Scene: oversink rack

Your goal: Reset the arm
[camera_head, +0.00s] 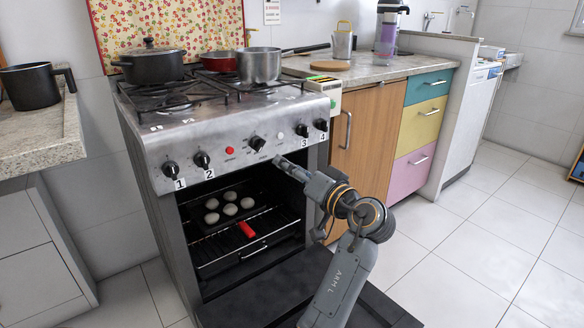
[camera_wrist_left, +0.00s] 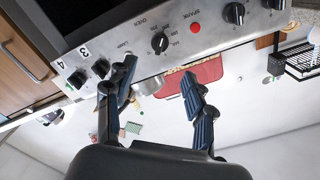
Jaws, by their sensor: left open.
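My left gripper (camera_head: 284,164) is at the front control panel (camera_head: 225,150) of the stove, just below its knobs. In the left wrist view, its two fingers (camera_wrist_left: 160,72) are spread apart with nothing between them. The panel fills the top of that view, with the oven knob (camera_wrist_left: 160,42) close beyond the fingertips. My left arm reaches over the lowered oven door (camera_head: 262,300). Whether the gripper touches the panel is unclear. My right gripper is in neither view.
The oven is open; inside, several pale round buns (camera_head: 230,209) sit on a dark tray, with a red piece (camera_head: 247,230) at its front. A black pot (camera_head: 150,65) and a steel pot (camera_head: 259,65) stand on the stove. Tiled floor (camera_head: 480,240) to the right is clear.

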